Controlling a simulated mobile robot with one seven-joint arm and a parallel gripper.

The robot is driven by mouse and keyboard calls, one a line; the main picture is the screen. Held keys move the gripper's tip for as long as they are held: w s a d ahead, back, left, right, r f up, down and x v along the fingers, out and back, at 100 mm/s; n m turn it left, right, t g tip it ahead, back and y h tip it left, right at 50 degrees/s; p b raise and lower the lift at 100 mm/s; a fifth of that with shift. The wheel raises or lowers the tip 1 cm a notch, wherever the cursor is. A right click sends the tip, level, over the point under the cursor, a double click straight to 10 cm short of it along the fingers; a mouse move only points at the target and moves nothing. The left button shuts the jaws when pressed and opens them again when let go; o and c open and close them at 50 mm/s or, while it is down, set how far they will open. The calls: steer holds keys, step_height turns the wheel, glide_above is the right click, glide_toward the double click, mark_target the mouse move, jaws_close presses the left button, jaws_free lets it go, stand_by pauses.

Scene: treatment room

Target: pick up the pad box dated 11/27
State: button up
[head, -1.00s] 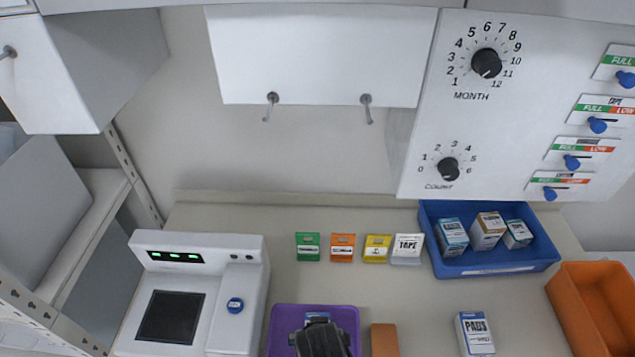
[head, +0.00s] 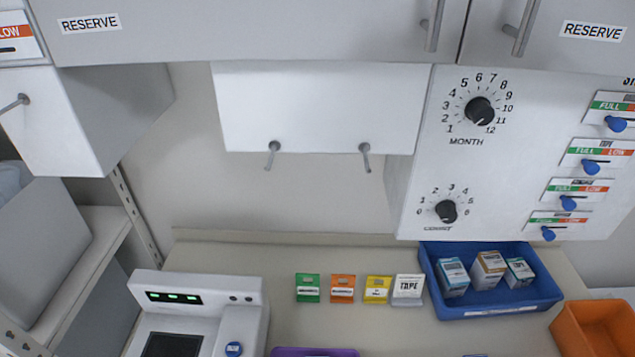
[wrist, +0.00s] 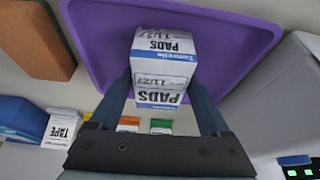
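The pad box dated 11/27 (wrist: 162,45) shows in the wrist view, white with a blue edge and marked PADS. It lies in front of the purple tray (wrist: 95,40); whether it rests on the tray cannot be told. My gripper (wrist: 162,78) has one dark finger at each side of this box, the tips close against its sides. Whether they press on it is unclear. In the head view only the far rim of the purple tray (head: 315,352) shows at the bottom edge; my gripper and the box are out of that view.
A blue bin (head: 500,310) holds several small boxes. Coloured cards (head: 342,288) and a TAPE card (head: 408,288) stand beside it. An orange bin (head: 600,325) is at right, a white device (head: 200,300) at left. Cabinets hang above.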

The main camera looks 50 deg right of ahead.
steer(key=c, duration=1)
steer(key=shift+r, duration=0.15)
